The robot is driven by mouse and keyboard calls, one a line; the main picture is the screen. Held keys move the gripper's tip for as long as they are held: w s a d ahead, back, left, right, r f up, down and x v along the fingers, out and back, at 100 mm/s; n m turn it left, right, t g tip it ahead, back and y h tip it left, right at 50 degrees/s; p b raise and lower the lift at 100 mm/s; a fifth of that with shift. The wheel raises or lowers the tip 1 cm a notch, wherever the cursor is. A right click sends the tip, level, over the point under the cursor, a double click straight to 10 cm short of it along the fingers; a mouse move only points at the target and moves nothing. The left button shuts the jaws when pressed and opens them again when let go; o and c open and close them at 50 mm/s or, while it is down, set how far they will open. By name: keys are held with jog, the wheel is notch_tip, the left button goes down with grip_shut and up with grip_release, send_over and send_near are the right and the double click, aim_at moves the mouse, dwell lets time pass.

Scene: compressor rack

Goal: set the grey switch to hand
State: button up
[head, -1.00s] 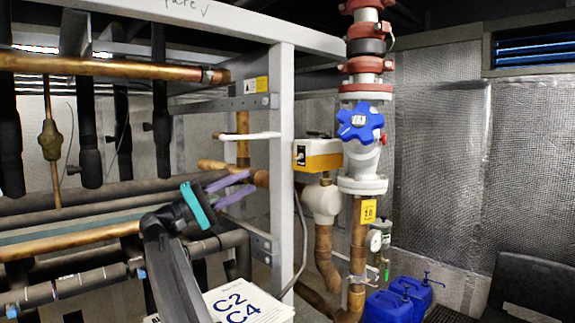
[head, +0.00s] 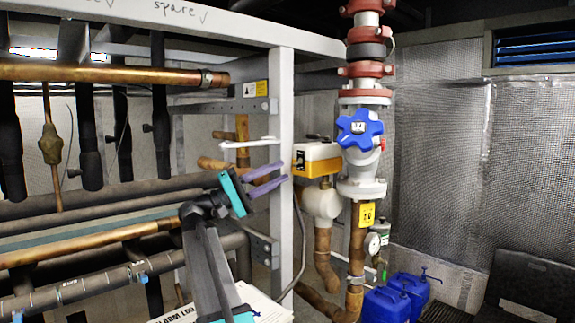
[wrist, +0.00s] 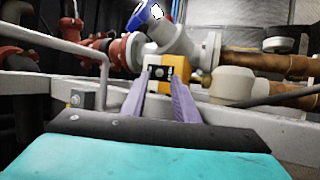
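The actuator box (head: 322,160), yellow and white, sits beside the valve pipe, just right of the grey frame post. Its end carries a small dark panel (wrist: 159,73) with a pale mark or knob, seen between my fingertips in the wrist view. I take this as the grey switch's place, but its setting is too small to read. My gripper (head: 284,171) has purple fingers, spread apart and empty, at the post and left of the box. In the wrist view my gripper (wrist: 160,82) points at the box; contact cannot be told.
The grey frame post (head: 281,120) stands close by my fingers. A white handle-like bar (head: 250,142) projects just above them. The blue handwheel (head: 359,128) is on the valve at right. Copper and black pipes fill the left. Blue jugs (head: 388,304) stand on the floor.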

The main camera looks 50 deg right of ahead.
aim_at(296, 164)
jog(key=shift+p+x, duration=0.5)
jog(key=shift+x, duration=1.3)
grip_shut()
